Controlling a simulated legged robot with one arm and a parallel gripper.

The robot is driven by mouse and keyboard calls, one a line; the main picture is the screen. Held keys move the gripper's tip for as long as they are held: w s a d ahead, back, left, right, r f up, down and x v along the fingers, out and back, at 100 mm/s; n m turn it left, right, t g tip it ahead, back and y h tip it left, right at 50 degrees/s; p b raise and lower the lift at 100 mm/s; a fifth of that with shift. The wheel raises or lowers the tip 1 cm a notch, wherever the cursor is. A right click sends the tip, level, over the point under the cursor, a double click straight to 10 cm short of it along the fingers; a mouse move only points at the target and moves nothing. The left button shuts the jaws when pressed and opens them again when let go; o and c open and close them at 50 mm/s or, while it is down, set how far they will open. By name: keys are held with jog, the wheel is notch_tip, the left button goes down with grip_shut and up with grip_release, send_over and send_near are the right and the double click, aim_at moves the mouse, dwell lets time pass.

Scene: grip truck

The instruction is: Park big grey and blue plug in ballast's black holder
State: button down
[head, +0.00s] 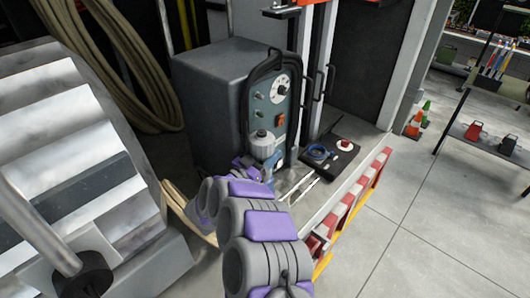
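The ballast (215,98) is a dark grey box on the truck bed, with a black handle frame around a grey-green front panel that has a white dial and a red switch. A grey, rounded plug (262,143) with blue at its lower side stands in front of the lower panel. My grey and purple arm reaches up from the bottom, and my gripper (262,168) is at or just below the plug. Its fingers are mostly hidden, so I cannot tell whether they hold the plug. The black holder cannot be told apart from the black frame.
A black tray (318,163) with a blue coil and a red-and-white item lies right of the ballast. Thick beige hoses (135,60) hang at the left, beside a large ribbed metal piece (75,130). A red-and-white edge (345,205) borders the bed; open floor lies right.

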jog(key=shift+d+f, duration=0.1)
jog(key=shift+f, duration=0.35)
jog(key=shift+c, duration=0.4)
grip_release()
jog(key=shift+s+d+r, duration=0.1)
jog(key=shift+s, duration=0.05)
jog(key=shift+c, duration=0.3)
jog(key=shift+o, duration=0.7)
jog(key=shift+r, duration=0.1)
jog(key=shift+r+p, duration=1.1)
jog(key=shift+r, duration=1.35)
